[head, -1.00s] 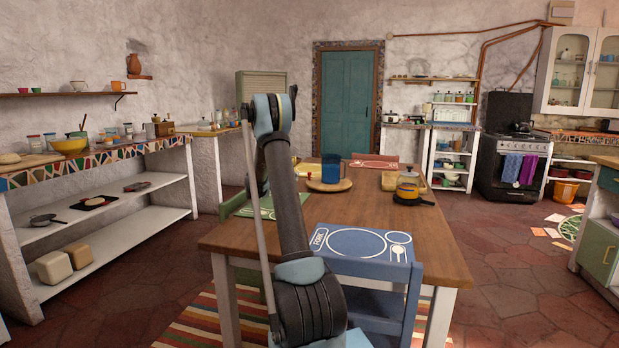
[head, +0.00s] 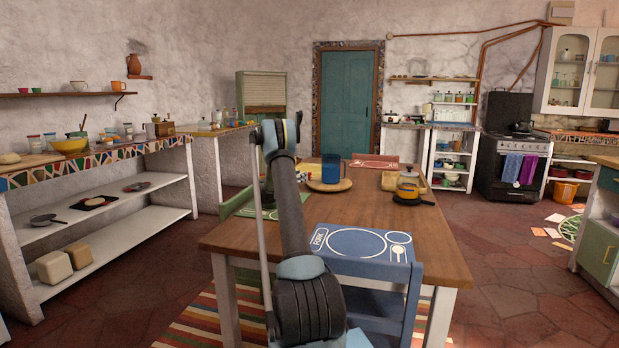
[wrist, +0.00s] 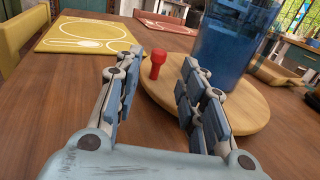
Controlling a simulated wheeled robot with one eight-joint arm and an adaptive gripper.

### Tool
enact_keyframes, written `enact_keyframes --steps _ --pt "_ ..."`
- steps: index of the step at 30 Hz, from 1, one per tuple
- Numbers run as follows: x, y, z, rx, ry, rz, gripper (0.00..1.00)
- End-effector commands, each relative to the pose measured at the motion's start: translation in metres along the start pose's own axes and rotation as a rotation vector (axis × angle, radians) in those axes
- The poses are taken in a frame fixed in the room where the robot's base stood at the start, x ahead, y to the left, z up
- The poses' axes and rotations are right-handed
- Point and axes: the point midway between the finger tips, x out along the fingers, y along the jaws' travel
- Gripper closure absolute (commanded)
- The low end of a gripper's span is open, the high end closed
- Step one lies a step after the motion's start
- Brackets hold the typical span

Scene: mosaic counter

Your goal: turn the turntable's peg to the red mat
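The round wooden turntable (head: 343,185) lies on the table with a blue jug (head: 331,168) on it; in the wrist view the turntable (wrist: 240,118) is close, right of centre. Its red peg (wrist: 157,62) stands upright near the rim's left side. My gripper (wrist: 160,66) is open, with one finger on each side of the peg in the picture; I see no contact. The right finger covers part of the turntable. The red mat (head: 375,164) is at the table's far end, and also shows at the top of the wrist view (wrist: 165,24). My arm hides my gripper in the head view.
A yellow mat (wrist: 85,36) lies at the upper left in the wrist view. A blue mat (head: 358,243) is on the near side. Chairs (head: 380,285) surround the table.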

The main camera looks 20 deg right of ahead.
Motion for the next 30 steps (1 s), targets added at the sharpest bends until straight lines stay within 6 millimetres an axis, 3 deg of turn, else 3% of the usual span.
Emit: enact_keyframes --steps 6,15,28,29,30 --pt "0.040 -0.001 0.000 0.000 0.000 -0.002 0.63" --pt "0.079 0.000 0.000 0.001 0.000 0.000 0.63" --pt "0.088 0.000 0.000 0.001 0.000 0.001 0.63" --pt "0.088 0.000 0.000 0.001 0.000 0.001 0.65" --pt "0.088 0.000 0.000 0.001 0.000 0.001 0.74"
